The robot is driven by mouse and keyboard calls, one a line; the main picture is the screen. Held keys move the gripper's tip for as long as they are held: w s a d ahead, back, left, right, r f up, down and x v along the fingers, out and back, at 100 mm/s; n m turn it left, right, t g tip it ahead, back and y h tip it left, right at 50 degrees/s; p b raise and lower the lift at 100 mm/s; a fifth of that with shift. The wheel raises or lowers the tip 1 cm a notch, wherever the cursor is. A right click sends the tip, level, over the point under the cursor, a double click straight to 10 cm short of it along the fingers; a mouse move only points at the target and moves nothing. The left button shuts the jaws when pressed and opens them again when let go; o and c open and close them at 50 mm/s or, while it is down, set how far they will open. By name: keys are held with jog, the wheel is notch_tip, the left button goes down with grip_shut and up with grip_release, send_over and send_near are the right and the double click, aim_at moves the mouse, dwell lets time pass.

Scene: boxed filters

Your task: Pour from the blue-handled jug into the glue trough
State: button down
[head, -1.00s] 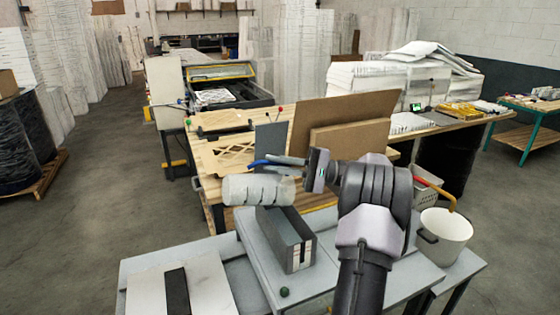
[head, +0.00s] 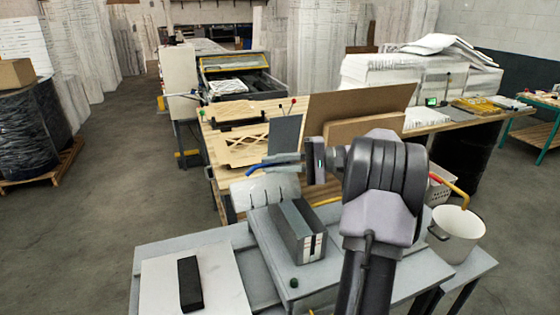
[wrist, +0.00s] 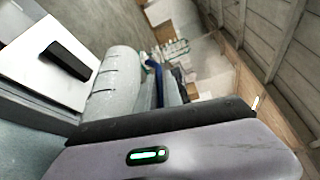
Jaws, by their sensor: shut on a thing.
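The jug (head: 262,191) is a pale, whitish cylinder with a blue handle (head: 262,167). It is held tipped well over, almost on its side, near the far end of the grey trough. My gripper (head: 300,162) is shut on the jug's handle side; the fingers are partly hidden. The glue trough appears to be the long dark-grey box (head: 312,250) with a pale end on the bench. The jug's body (wrist: 115,85) and blue handle (wrist: 157,82) also show in the wrist view. The mouth and any liquid cannot be made out.
A white board (head: 222,280) with a black bar (head: 189,283) lies left of the trough. A small green knob (head: 294,283) is in front. A white pot (head: 456,236) stands at the right. A wooden worktable (head: 215,150) with upright panels is behind.

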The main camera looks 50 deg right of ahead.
aim_at(257, 181)
jog(key=shift+w+a+f, duration=0.1)
jog(key=shift+a, duration=0.05)
jog(key=shift+w+a+f+n+g+h, duration=0.1)
jog(key=shift+w+a+n+g+h, duration=0.15)
jog(key=shift+a+g+h, duration=0.2)
jog(key=shift+w+a+f+n+g+h, duration=0.15)
jog(key=shift+w+a+g+h, duration=0.15)
jog(key=shift+a+h, duration=0.2)
jog(key=shift+a+r, duration=0.1)
jog(key=shift+w+a+r+n+g+h, duration=0.35)
jog(key=shift+a+r+g+h, duration=0.15)
jog(key=shift+a+g, duration=0.2)
jog(key=shift+w+a+r+h, duration=0.1)
jog(key=shift+h, duration=0.15)
